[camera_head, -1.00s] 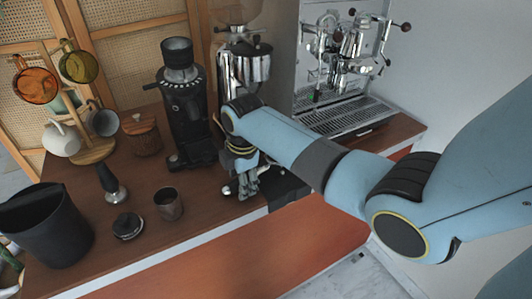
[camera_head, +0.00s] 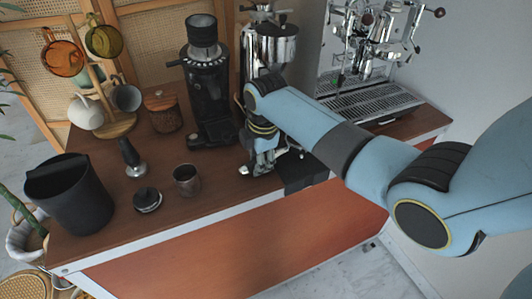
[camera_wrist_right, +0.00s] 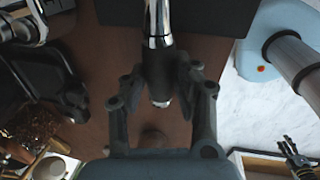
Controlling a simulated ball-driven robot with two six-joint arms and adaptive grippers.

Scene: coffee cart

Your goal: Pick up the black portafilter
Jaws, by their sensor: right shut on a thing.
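The black portafilter (camera_wrist_right: 157,70) shows in the right wrist view as a black handle with a chrome neck above it. My right gripper (camera_wrist_right: 160,85) is shut on the handle, with a finger on each side. In the head view my right gripper (camera_head: 264,162) is low over the front of the cart, below the chrome grinder, and mostly hides the portafilter. A small dark claw shape at the lower right of the wrist view looks like my left gripper (camera_wrist_right: 296,158), but its fingers are too small to read.
A black grinder (camera_head: 208,95) stands left of my right gripper. A metal cup (camera_head: 186,180), a tamper (camera_head: 132,158), a round black puck tool (camera_head: 147,200) and a black bin (camera_head: 70,195) are further left. The espresso machine's drip tray (camera_head: 370,103) is behind right.

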